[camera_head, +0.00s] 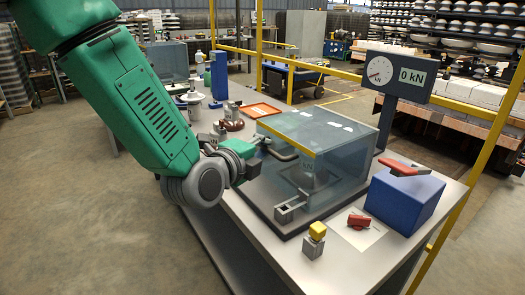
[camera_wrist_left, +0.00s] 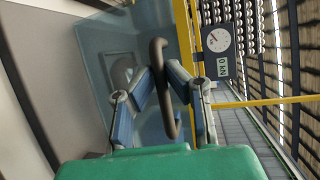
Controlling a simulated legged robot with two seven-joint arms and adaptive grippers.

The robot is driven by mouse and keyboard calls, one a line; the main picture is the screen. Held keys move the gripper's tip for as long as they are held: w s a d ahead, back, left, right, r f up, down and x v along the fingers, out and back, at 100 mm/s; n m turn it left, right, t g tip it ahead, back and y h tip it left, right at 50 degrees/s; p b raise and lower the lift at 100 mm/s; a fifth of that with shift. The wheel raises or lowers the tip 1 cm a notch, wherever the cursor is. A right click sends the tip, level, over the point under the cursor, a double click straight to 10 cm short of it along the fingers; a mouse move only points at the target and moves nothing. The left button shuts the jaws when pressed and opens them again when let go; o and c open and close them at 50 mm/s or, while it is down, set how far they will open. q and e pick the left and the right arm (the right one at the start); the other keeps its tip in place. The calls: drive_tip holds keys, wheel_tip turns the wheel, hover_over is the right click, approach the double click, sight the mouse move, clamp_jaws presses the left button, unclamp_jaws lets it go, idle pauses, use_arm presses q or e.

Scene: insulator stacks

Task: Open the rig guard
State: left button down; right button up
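The rig guard (camera_head: 345,165) is a clear bluish box with a yellow strip along its top front edge. It sits down on a dark base on the bench, over a grey insulator (camera_head: 308,172). My left gripper (camera_head: 262,142) is at the guard's front, at its dark bar handle (camera_head: 282,150). In the left wrist view, the handle (camera_wrist_left: 158,58) passes between the two fingers (camera_wrist_left: 160,72), whose tips close in on it from both sides. The guard panel (camera_wrist_left: 95,50) shows behind them. My right gripper is not in view.
A gauge sign (camera_head: 397,76) reading 0 kN stands behind the guard. A blue box (camera_head: 402,203) with a red-handled item, a red knob (camera_head: 359,221) and a yellow-topped block (camera_head: 316,236) sit at right and front. An orange tray (camera_head: 261,110) lies behind. Yellow rails surround the bench.

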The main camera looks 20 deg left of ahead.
sight(272, 155)
use_arm(q)
drive_tip(key=d, duration=0.3)
drive_tip(key=shift+s+f+h, duration=0.1)
drive_tip(key=shift+f+h, duration=0.2)
drive_tip(key=c, duration=1.9)
unclamp_jaws()
drive_tip(key=shift+s+r, duration=0.1)
drive_tip(key=shift+r, duration=0.05)
drive_tip(key=shift+c, duration=0.2)
drive_tip(key=o, duration=0.3)
drive_tip(key=shift+a, duration=0.2)
drive_tip(key=shift+o, duration=0.2)
drive_tip(key=shift+a, duration=0.85)
drive_tip(key=f+v, duration=0.1)
drive_tip(key=v, duration=0.6)
drive_tip(key=shift+a+r, duration=0.25)
drive_tip(key=shift+r, duration=0.15)
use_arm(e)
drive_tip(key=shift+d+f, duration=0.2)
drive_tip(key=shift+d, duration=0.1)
